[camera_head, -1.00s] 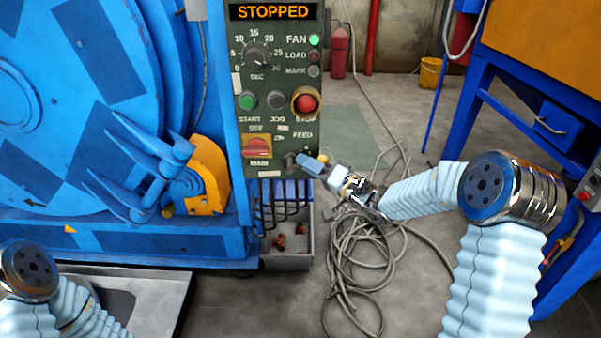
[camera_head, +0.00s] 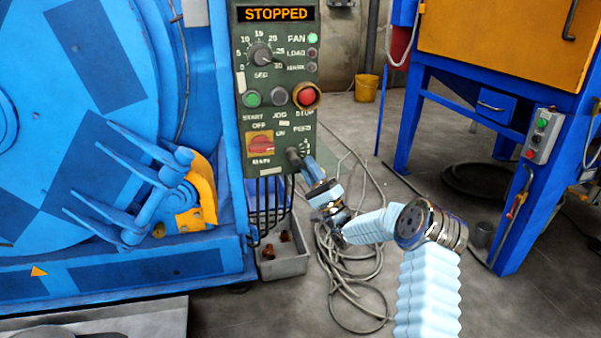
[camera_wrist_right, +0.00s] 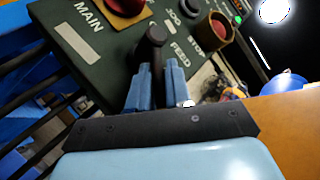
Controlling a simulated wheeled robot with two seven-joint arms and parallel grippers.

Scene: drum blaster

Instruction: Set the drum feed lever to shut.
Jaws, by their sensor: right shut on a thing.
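The drum feed lever (camera_head: 293,156) is a dark lever below the FEED label at the lower right of the green control panel (camera_head: 282,82). My right gripper (camera_head: 307,166) reaches it from the lower right and is shut on it. In the right wrist view the lever's dark rounded end (camera_wrist_right: 155,36) shows between and beyond the blue fingers (camera_wrist_right: 156,80). The fingers hide part of the lever, so its exact setting is hard to tell. The panel display (camera_head: 276,14) reads STOPPED. My left gripper is not in view.
The red MAIN switch (camera_head: 261,145) sits just left of the lever, with the red STOP button (camera_head: 307,96) above. Bent dark bars and a grey bin (camera_head: 287,262) are below the panel. Cables (camera_head: 350,270) lie on the floor. A blue-framed machine (camera_head: 505,100) stands right.

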